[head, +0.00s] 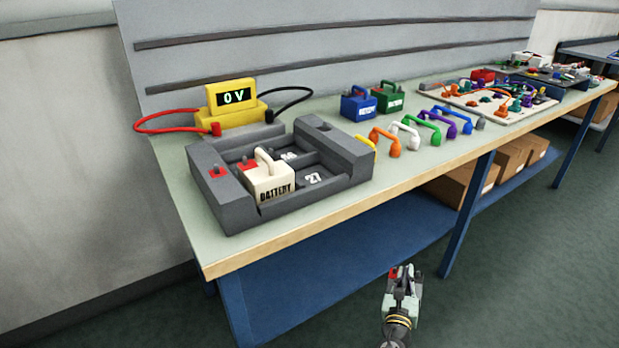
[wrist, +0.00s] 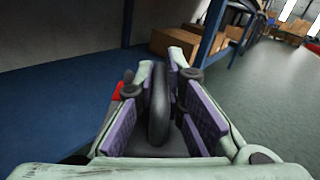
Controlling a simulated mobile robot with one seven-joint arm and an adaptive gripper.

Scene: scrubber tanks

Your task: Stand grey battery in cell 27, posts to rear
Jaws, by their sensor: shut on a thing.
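My gripper (head: 403,283) hangs low in front of the bench, below the bench top, at the bottom of the head view. In the wrist view its purple pads are shut around the dark grey handle (wrist: 159,105) of the grey battery (wrist: 150,143). A red post (wrist: 122,91) shows at the left of the battery there; most of its body is hidden. The dark grey tray (head: 235,215) sits on the bench's left end. Its cell 27 (head: 330,181) is at the front right and looks empty. A white battery (head: 268,185) stands in the cell to its left.
A yellow meter (head: 235,98) reading 0 V stands behind the tray, with red and black leads. Blue (head: 357,105) and green (head: 389,97) batteries and several coloured handle-shaped links (head: 405,130) stand to the right. The bench's front edge (head: 330,210) lies between gripper and tray.

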